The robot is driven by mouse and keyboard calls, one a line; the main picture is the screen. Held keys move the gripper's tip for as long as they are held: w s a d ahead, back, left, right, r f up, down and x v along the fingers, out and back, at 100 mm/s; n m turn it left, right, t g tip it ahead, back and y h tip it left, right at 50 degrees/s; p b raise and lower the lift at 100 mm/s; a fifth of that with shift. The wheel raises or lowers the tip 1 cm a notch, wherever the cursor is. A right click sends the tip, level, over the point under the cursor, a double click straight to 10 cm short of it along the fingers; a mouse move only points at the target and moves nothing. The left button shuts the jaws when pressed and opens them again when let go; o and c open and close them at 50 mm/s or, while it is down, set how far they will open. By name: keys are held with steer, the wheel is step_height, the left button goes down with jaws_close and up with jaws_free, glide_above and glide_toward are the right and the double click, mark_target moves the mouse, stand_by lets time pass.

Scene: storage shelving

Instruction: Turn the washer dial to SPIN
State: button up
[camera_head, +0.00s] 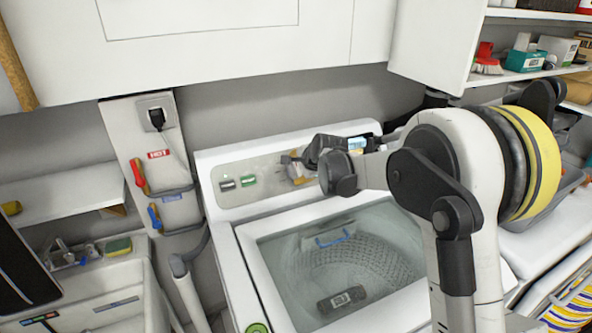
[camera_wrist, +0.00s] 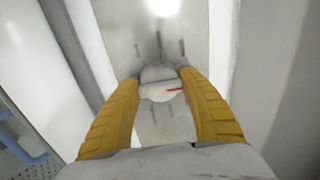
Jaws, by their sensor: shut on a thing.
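The washer (camera_head: 240,240) stands in the middle of the head view, with its control panel (camera_head: 225,171) along the back. My gripper (camera_head: 291,164) is at the panel, to the right of two small switches. In the wrist view the washer dial (camera_wrist: 158,92) is a round white knob with a red mark pointing right. The two yellow fingers of my gripper (camera_wrist: 160,88) are on either side of the dial and shut on it. Faint dark marks show on the panel above the dial. In the head view my gripper and wrist hide most of the dial, and the SPIN label cannot be read.
The washer's glass lid (camera_head: 345,270) is below my gripper. White cabinets (camera_head: 230,50) hang above the panel. Red and blue valve handles (camera_head: 139,175) are on the wall at left, above a sink (camera_head: 115,285). Shelves with goods (camera_head: 525,60) stand at upper right.

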steer(key=n+p, duration=0.1)
steer(key=n, duration=0.4)
steer(key=shift+n, duration=0.4)
steer(key=n, duration=0.6)
steer(key=shift+d+p, duration=0.1)
steer(key=shift+p, duration=0.2)
steer(key=n, duration=0.6)
steer(key=shift+f+n, duration=0.1)
steer(key=shift+n, duration=0.2)
steer(key=n, duration=0.5)
steer(key=shift+d+p, duration=0.1)
steer(key=shift+p, duration=0.25)
steer(key=shift+n, duration=0.3)
steer(key=o, duration=1.2)
